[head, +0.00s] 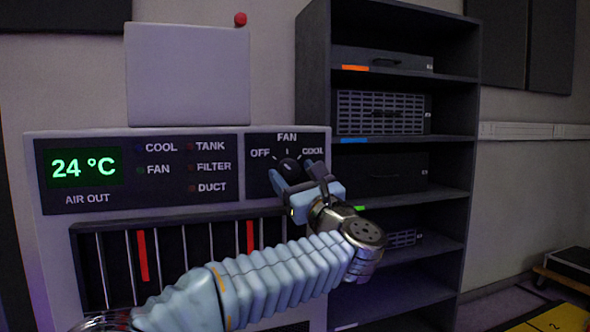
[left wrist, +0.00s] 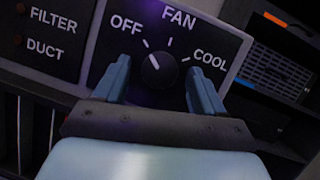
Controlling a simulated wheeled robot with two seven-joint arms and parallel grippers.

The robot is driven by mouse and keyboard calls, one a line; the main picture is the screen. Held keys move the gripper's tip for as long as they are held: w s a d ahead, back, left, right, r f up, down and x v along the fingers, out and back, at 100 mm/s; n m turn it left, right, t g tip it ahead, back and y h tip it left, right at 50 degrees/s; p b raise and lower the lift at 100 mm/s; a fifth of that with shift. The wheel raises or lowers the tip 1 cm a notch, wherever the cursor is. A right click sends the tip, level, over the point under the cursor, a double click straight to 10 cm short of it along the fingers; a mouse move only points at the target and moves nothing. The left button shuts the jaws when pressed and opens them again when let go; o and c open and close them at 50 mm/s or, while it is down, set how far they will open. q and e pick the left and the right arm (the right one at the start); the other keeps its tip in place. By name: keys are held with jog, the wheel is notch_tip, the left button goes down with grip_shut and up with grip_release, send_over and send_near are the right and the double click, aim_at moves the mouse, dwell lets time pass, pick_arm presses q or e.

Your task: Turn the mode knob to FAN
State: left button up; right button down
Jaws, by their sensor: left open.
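The mode knob (head: 290,168) is a dark round knob on a black panel marked OFF, FAN and COOL. It also shows in the left wrist view (left wrist: 158,71), where its small white mark appears to point up and slightly left, nearer OFF than FAN. My left gripper (head: 295,176) is open in front of the panel. In the left wrist view its two blue fingers (left wrist: 158,80) stand to the left and right of the knob, with a gap on each side. Whether the fingertips reach the knob's depth is unclear. My right gripper is in neither view.
Left of the knob panel is a display (head: 84,167) reading 24 °C with several indicator lights. Below is a slatted vent (head: 200,255) with red strips. A dark shelf unit (head: 470,150) holding boxes stands close on the right. A yellow-topped thing (head: 555,318) lies at lower right.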

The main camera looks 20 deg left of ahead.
pick_arm(q)
jog(key=shift+w, duration=0.15)
